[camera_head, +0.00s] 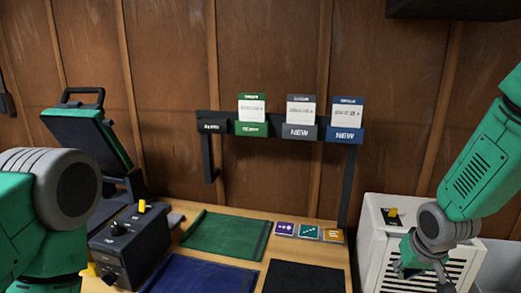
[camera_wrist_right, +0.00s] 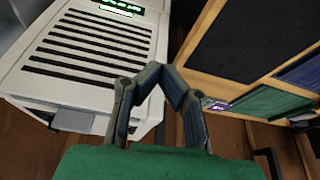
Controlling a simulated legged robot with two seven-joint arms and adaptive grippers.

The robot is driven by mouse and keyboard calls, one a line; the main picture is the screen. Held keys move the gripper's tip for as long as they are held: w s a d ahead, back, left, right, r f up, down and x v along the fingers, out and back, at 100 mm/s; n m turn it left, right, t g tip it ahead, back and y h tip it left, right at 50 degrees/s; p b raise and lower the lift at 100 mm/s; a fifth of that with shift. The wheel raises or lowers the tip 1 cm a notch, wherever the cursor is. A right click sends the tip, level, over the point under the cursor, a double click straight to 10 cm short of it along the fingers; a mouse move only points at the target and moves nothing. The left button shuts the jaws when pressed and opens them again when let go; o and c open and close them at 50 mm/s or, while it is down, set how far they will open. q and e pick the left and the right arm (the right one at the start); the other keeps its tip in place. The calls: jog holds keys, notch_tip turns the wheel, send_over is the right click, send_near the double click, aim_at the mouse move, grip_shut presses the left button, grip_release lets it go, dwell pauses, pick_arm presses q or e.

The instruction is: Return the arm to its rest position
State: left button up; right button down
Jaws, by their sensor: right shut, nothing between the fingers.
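My right arm comes in from the right edge in the head view, with its green link angled down to a grey wrist joint. My right gripper (camera_head: 418,272) hangs at the lower right, in front of the white slatted unit (camera_head: 373,235). In the right wrist view the gripper (camera_wrist_right: 160,70) has its two fingers meeting at the tips, with nothing held. The white unit (camera_wrist_right: 75,58) lies beyond the fingers to the left there. My left arm shows only as green and grey links at the left edge; its gripper is out of view.
The wooden desk (camera_head: 185,228) carries a green mat (camera_head: 227,235), a blue mat (camera_head: 202,275), a black mat (camera_head: 303,278) and a black switch box (camera_head: 125,248). A wall rack (camera_head: 212,127) holds several cards. The white unit stands close beside the right gripper.

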jog(key=s+a+f+n+g+b, duration=0.1)
jog(key=s+a+f+b, duration=0.1)
jog(key=s+f, duration=0.7)
jog(key=s+a+f+g+b, duration=0.1)
jog(key=s+f+b, duration=0.1)
jog(key=s+f, duration=0.65)
jog(key=s+a+f+n+g+b, duration=0.1)
jog(key=s+f+b, duration=0.2)
jog(key=s+f, duration=0.7)
jog(key=s, duration=0.3)
jog(key=shift+s+a+y+b, duration=0.2)
jog(key=shift+a+y+b, duration=0.1)
jog(key=shift+a+b, duration=0.1)
